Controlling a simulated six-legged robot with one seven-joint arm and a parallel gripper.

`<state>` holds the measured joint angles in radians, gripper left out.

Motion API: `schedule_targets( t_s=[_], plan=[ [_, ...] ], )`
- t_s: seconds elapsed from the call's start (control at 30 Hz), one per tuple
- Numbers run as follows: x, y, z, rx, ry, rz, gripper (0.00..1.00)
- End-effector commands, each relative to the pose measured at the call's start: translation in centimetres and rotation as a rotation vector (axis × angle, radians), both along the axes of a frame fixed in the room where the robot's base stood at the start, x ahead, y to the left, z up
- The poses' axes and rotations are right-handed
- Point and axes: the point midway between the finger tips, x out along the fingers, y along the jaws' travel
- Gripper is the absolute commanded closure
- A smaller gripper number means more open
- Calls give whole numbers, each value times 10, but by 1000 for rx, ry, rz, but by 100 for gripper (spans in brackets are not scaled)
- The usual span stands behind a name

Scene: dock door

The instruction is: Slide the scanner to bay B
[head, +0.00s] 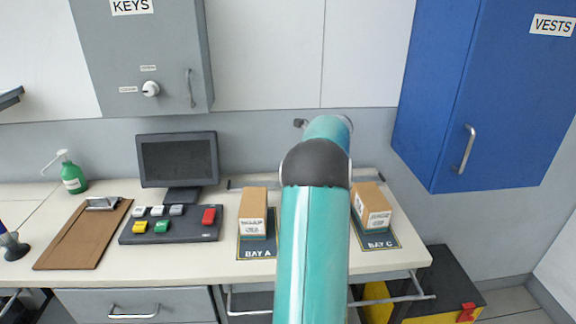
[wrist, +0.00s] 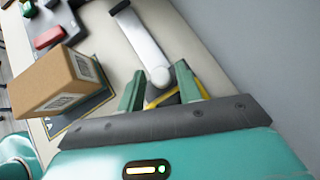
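Bay A (head: 257,246) and bay C (head: 378,241) are dark mats on the bench, each with a cardboard box on it. Bay B's mat is hidden behind my arm in the head view. A silver bar (wrist: 138,38) runs along the bench near the wall in the wrist view, ending in a pale rounded piece between my fingers. A dark and yellow part, possibly the scanner, shows there too, mostly hidden. My gripper (wrist: 160,80) has its fingers apart around these parts, with small gaps visible. The gripper is hidden in the head view.
The bay A box (head: 252,211) stands left of my arm, and it shows close beside my gripper in the wrist view (wrist: 55,80). The bay C box (head: 371,206) stands to the right. A monitor (head: 177,160), a button panel (head: 170,225) and a clipboard (head: 84,235) occupy the left bench.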

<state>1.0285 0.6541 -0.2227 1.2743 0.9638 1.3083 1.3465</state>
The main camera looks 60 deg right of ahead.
Motion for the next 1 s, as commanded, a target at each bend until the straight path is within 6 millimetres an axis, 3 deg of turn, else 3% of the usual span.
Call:
schedule_targets(
  t_s=[0.47, 1.0],
  plan=[
    [-7, -3, 8, -2, -2, -2, 55],
    [-80, -24, 83, -2, -1, -4, 55]
  ],
)
